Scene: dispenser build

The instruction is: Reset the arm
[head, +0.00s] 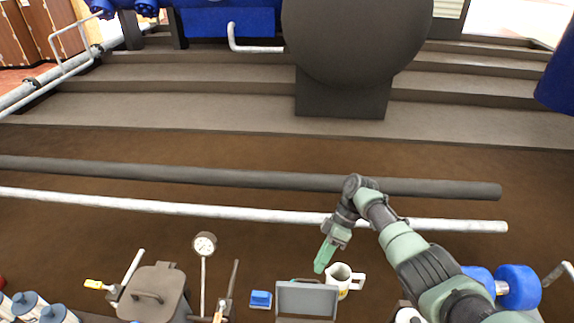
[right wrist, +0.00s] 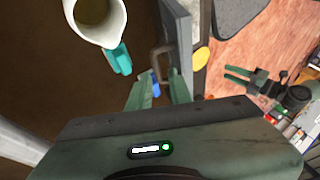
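My right arm comes in from the lower right in the head view. Its green gripper (head: 322,266) points down above the table, just left of a white mug (head: 341,273) and over the back of a grey case (head: 307,299). In the right wrist view the two fingers (right wrist: 158,92) stand apart with nothing clearly held between them. A dark handle (right wrist: 157,58) on a grey panel (right wrist: 180,40) shows beyond them. The mug (right wrist: 113,34) is at the upper left. A dark green, gripper-like part (right wrist: 250,82), possibly my left gripper, shows at the right; its opening is unclear.
A blue block (head: 261,299), a dial gauge (head: 204,246) and a grey lidded box (head: 156,290) stand left of the case. Blue dumbbell-like shapes (head: 517,286) are at the right. Two long pipes (head: 250,179) cross behind. A teal piece (right wrist: 118,58) is beside the mug.

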